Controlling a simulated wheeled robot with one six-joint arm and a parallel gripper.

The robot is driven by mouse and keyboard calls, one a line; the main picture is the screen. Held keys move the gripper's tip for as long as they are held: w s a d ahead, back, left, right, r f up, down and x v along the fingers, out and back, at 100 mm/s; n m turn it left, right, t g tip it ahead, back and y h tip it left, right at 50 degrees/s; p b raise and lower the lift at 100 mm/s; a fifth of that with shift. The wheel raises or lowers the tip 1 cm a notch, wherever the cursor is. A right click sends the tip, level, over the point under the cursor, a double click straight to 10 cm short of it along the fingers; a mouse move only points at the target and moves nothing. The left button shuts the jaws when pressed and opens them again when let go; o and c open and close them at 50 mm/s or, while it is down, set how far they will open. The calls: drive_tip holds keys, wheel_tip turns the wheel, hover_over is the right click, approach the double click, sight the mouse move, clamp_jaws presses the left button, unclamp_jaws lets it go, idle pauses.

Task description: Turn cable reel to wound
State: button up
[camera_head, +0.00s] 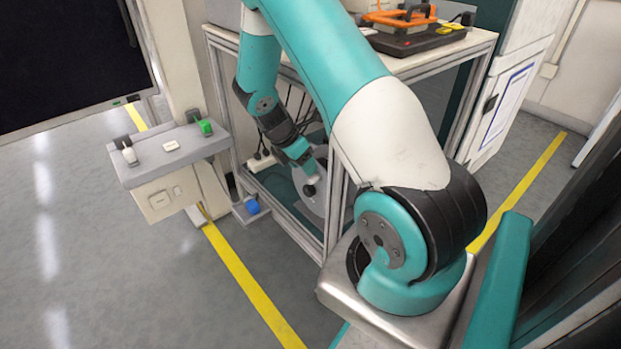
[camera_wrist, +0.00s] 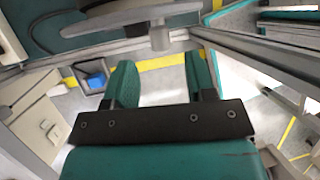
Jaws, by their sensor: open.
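The cable reel (camera_head: 316,206) is a grey round thing low inside the trolley frame, partly hidden by my arm. In the wrist view its grey rim (camera_wrist: 110,18) shows at the top edge, with a short grey peg, seemingly its handle (camera_wrist: 160,39), sticking out toward my gripper. My gripper (camera_wrist: 160,75) has its two teal fingers apart, with nothing between them. The peg lies just beyond the fingertips, roughly centred between them in the picture; I cannot tell the depth gap. In the head view my gripper (camera_head: 305,160) is close to the reel. How far the reel is turned is unclear.
The trolley's metal frame (camera_head: 330,215) surrounds the reel, and its rail (camera_wrist: 250,50) runs close by my gripper. A grey control box (camera_head: 165,155) with switches stands left. A blue item (camera_head: 252,206) sits low beside it. An orange-handled device (camera_head: 405,20) rests on top.

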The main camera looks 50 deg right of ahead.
drive_tip(key=b, duration=0.1)
hover_over(319, 185)
drive_tip(key=w+a, duration=0.1)
drive_tip(key=a, duration=0.2)
wheel_tip(319, 185, down, 5)
drive_tip(key=shift+d+r, duration=0.1)
drive_tip(key=shift+r, duration=0.05)
clamp_jaws()
